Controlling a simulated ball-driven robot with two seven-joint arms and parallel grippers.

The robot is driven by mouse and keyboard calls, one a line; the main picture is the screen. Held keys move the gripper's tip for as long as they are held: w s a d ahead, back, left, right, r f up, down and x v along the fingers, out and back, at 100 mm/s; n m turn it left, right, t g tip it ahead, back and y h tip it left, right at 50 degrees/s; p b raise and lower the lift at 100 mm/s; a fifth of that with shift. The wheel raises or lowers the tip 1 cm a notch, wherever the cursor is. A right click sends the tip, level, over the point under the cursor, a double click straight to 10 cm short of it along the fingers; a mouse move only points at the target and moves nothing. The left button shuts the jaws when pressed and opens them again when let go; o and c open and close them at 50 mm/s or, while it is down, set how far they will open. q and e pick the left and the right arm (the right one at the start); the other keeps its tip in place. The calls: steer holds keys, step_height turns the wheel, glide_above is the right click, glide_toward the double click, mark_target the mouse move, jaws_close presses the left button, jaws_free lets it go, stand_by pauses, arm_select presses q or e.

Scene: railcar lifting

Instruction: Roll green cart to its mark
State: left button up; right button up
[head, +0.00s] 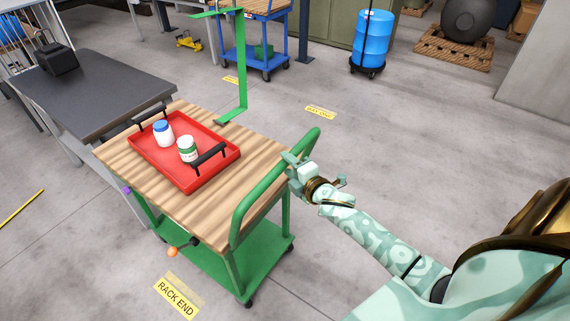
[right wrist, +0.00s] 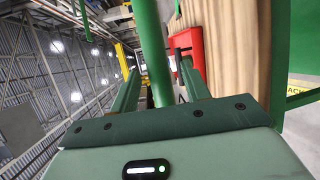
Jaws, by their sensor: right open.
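The green cart (head: 265,247) has a striped wooden top and a green push handle (head: 272,185) at its right end. My right gripper (head: 292,164) is at this handle, with its jaws open. In the right wrist view the handle tube (right wrist: 153,50) runs between the two open fingers (right wrist: 158,90); I cannot tell whether they touch it. A yellow floor label reading "RACK END" (head: 176,298) lies in front of the cart. Another yellow label (head: 320,112) lies on the floor behind it; which one is the cart's mark is unclear. My left gripper is out of view.
A red tray (head: 205,182) with black handles on the cart holds a blue-lidded jar (head: 163,133) and a green-and-white jar (head: 187,149). A grey table (head: 95,92) stands close at the left. A blue drum (head: 373,38) stands at the back. Floor right of the cart is clear.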

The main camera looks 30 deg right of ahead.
steer(key=shift+w+f, duration=0.25)
steer(key=shift+w, duration=1)
jaws_close()
